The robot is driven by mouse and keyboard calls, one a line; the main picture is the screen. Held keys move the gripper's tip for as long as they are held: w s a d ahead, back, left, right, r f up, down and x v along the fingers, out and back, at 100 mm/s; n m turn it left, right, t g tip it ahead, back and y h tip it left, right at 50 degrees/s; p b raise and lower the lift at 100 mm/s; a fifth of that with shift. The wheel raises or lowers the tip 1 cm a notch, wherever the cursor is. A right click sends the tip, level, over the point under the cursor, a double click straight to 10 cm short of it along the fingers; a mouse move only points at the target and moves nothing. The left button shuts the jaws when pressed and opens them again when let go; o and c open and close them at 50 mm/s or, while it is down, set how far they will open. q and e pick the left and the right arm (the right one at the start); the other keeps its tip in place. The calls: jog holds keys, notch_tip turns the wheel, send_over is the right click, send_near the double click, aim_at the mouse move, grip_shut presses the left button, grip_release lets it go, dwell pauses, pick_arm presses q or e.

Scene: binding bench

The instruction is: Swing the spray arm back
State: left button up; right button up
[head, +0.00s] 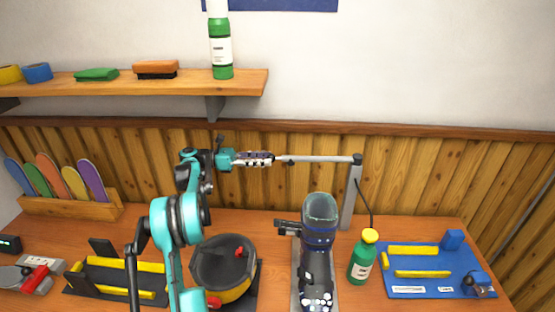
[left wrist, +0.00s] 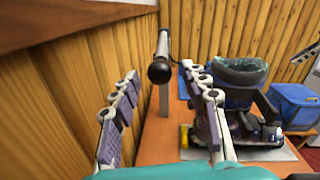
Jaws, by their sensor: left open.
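The spray arm (head: 320,159) is a thin grey horizontal bar. It runs left from the top of a grey post (head: 350,198) that stands at the back of the bench. Its free end has a dark tip, and in the left wrist view its round black end (left wrist: 159,72) faces me. My left gripper (head: 268,159) is at the free end in the head view, fingers pointing right along the bar. In the left wrist view its open fingers (left wrist: 168,90) stand on either side of the black end, with nothing gripped. My right gripper is not in view.
A dark boot (head: 319,237) stands in front of the post, beside a green bottle (head: 361,262) with a yellow cap. A blue mat (head: 430,290) lies at right. A black and yellow pot (head: 222,262) stands below my left arm. Wood panelling (left wrist: 75,85) is close at left.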

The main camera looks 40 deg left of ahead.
pick_arm(q)
jog(key=v, duration=0.5)
jog(key=shift+s+a, duration=0.15)
jog(key=shift+a, duration=0.1)
jog(key=shift+s, duration=0.1)
